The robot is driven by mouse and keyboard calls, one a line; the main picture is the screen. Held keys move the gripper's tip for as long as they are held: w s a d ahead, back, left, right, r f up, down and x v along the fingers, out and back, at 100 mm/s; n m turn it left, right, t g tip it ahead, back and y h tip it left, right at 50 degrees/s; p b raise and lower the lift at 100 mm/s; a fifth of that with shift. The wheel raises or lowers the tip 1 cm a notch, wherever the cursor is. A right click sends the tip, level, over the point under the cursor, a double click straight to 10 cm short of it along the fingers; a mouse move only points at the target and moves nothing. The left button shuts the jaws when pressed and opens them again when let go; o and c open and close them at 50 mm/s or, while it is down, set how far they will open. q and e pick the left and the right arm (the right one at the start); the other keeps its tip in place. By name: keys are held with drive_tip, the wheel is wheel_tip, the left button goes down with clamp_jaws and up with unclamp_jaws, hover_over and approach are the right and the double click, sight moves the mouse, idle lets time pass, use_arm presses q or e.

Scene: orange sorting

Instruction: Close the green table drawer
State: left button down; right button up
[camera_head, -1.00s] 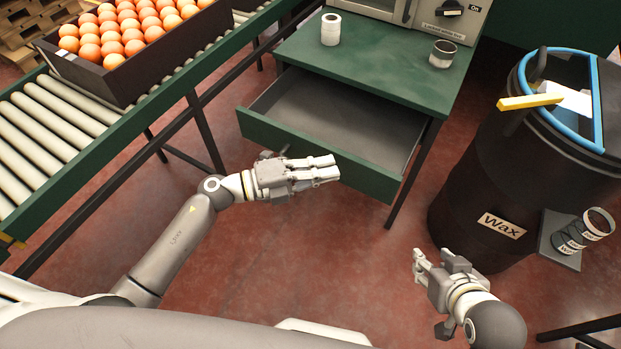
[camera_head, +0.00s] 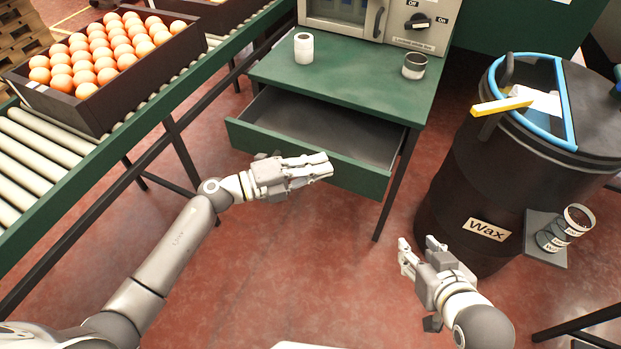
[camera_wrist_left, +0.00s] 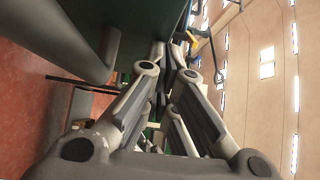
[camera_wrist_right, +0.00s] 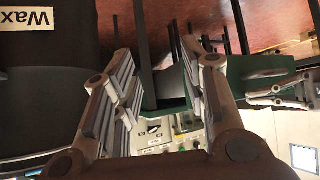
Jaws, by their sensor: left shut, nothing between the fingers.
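The green table (camera_head: 345,75) has its drawer partly pulled out. The drawer's green front panel (camera_head: 365,179) faces me, and its grey inside (camera_head: 330,125) looks empty. My left gripper (camera_head: 325,165) is shut and empty. It lies sideways along the middle of the drawer front, at or very near the panel; exact contact is hard to tell. The gripper hides part of the panel and most of the handle. In the left wrist view its fingers (camera_wrist_left: 172,60) are close together. My right gripper (camera_head: 418,245) is open and empty, in front of the wax barrel and clear of the drawer.
A black wax barrel (camera_head: 470,185) stands right of the table. A roller conveyor (camera_head: 150,125) with a crate of oranges (camera_head: 100,110) runs along the left. A white roll (camera_head: 304,48), a small jar (camera_head: 414,66) and a machine (camera_head: 350,20) stand on the tabletop. Red floor is free in front.

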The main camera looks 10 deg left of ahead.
use_arm(q)
drive_tip(key=w, duration=0.2)
drive_tip(key=w+d+b, duration=0.1)
drive_tip(key=w, duration=0.2)
drive_tip(key=w+d+b, duration=0.1)
drive_tip(key=w, duration=0.1)
drive_tip(key=shift+w+d, duration=0.25)
drive_tip(key=w+b, duration=0.1)
drive_tip(key=w, duration=0.1)
drive_tip(key=w+d+b, duration=0.1)
drive_tip(key=w, duration=0.1)
drive_tip(key=shift+d, duration=0.15)
drive_tip(key=shift+w, duration=0.25)
use_arm(e)
drive_tip(key=w+a+r+t+y, duration=0.2)
drive_tip(key=r+t, duration=0.4)
drive_tip(key=r, duration=0.3)
drive_tip(key=w+a+r+t+y, duration=0.2)
drive_tip(key=r+t, duration=0.3)
drive_tip(key=r, duration=0.4)
drive_tip(key=shift+w+r+t, duration=0.3)
drive_tip(key=shift+w+t, duration=0.05)
drive_tip(key=shift+t, duration=0.05)
